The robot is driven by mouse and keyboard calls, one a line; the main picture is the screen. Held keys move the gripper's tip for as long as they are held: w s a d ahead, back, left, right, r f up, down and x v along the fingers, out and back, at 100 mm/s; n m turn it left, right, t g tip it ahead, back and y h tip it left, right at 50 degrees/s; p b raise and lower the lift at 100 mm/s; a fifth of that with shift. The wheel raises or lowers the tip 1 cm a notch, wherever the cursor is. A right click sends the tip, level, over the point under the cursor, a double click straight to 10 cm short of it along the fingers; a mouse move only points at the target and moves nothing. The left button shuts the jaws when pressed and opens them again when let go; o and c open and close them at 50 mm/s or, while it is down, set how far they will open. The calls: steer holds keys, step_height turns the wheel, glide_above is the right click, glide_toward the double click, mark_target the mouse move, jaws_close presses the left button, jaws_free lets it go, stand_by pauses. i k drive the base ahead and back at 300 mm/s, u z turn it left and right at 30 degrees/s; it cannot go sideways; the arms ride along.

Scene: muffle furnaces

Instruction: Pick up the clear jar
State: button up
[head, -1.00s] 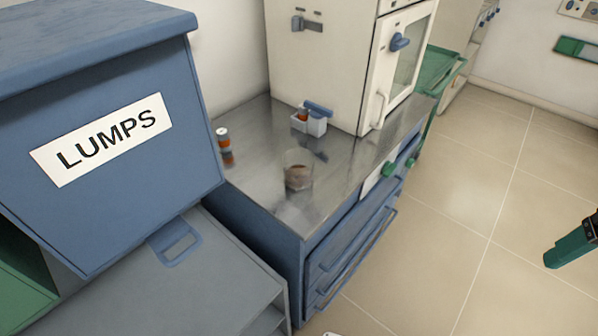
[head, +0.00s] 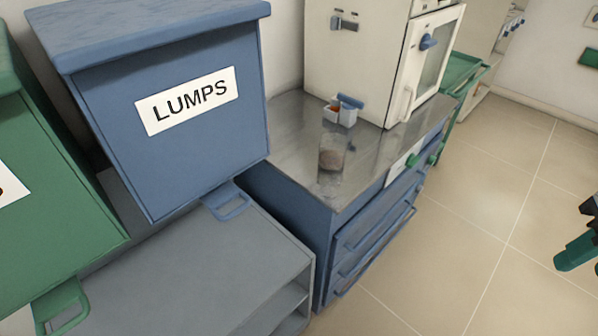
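The clear jar (head: 332,153) stands upright on the metal top of the blue drawer cabinet, with brownish contents in its lower part. It is behind the right edge of the LUMPS bin and in front of a small white box. My gripper (head: 574,254) shows only in part at the right edge of the head view, a teal and black piece over the floor. It is far to the right of the jar and apart from it. Whether its fingers are open or shut does not show.
The blue LUMPS bin (head: 180,110) stands left of the cabinet (head: 375,215), above a grey shelf unit (head: 215,270). A green bin (head: 50,200) is at far left. A white box (head: 341,114) and a furnace (head: 370,60) stand behind the jar. The tiled floor (head: 490,230) at right is clear.

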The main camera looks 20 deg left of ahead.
mark_target(333, 147)
steer(key=u, duration=0.45)
steer(key=k, duration=1)
steer(key=z, duration=0.25)
steer(key=i, duration=0.65)
steer(key=z, duration=0.8)
steer(key=i, duration=0.65)
steer(key=u, duration=0.65)
steer(key=i, duration=0.85)
steer(key=u, duration=0.85)
